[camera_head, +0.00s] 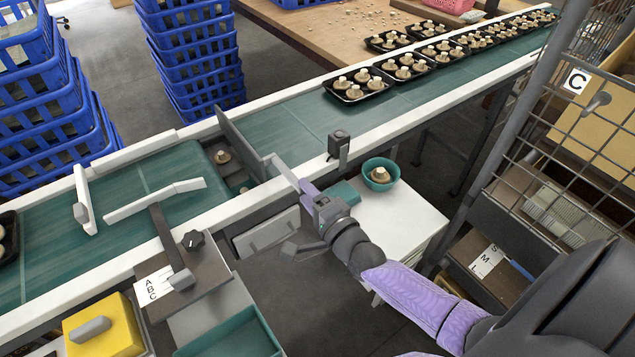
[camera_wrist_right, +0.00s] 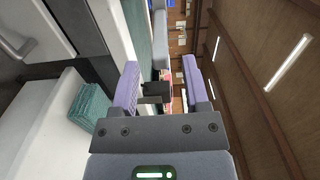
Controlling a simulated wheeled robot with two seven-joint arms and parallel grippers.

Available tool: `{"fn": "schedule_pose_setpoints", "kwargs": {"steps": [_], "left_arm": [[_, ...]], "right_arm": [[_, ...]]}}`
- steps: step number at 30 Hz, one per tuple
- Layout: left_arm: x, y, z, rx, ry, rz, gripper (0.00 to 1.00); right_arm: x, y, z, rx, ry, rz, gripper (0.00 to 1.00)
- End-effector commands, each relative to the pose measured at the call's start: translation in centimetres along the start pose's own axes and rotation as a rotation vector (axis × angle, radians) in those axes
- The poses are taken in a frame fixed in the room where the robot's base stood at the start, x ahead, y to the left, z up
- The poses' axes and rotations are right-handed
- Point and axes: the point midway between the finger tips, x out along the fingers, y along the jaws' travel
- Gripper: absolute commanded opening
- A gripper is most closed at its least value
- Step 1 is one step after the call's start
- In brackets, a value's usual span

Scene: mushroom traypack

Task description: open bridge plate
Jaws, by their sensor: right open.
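A thin grey plate (camera_head: 242,146), which looks like the bridge plate, stands on edge across the belt at the gap between the two green conveyor sections. A pale bar (camera_head: 285,173) extends from its near end toward my right gripper (camera_head: 306,190). The right gripper is at the near conveyor rail, beside this end. In the right wrist view its purple fingers (camera_wrist_right: 160,80) are apart. A dark block (camera_wrist_right: 156,90) shows between them; I cannot tell whether they touch it. A mushroom (camera_head: 222,157) lies at the left belt's end, by the gap. My left gripper is not in view.
Black trays of mushrooms (camera_head: 358,86) line the right belt. A small dark post (camera_head: 339,145) stands on the rail near my gripper. A green bowl (camera_head: 381,174) with a mushroom sits on a white cabinet (camera_head: 410,222). A mesh rack (camera_head: 570,130) stands at right.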

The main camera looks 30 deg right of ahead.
Motion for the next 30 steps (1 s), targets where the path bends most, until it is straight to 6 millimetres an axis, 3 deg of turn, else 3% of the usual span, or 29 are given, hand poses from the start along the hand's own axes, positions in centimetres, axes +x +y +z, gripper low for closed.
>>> {"fn": "schedule_pose_setpoints", "kwargs": {"steps": [3,9,23,26,29,30], "left_arm": [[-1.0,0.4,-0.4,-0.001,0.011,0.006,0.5],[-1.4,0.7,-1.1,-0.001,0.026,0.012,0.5],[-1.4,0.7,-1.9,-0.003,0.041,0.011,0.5],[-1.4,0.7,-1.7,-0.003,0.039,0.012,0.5],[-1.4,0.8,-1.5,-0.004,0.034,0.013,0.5],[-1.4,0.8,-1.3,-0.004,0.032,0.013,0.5]], "right_arm": [[-2.7,-0.3,0.0,-0.001,-0.001,0.003,0.59],[-5.4,-0.1,0.0,-0.001,-0.001,0.002,0.59],[-5.6,0.1,0.0,-0.006,0.0,0.005,0.59],[-6.6,3.4,0.2,-0.127,-0.014,0.108,0.59],[-10.4,11.2,0.7,-0.432,-0.102,0.369,0.59],[-12.7,14.6,1.0,-0.568,-0.171,0.489,0.59]]}}
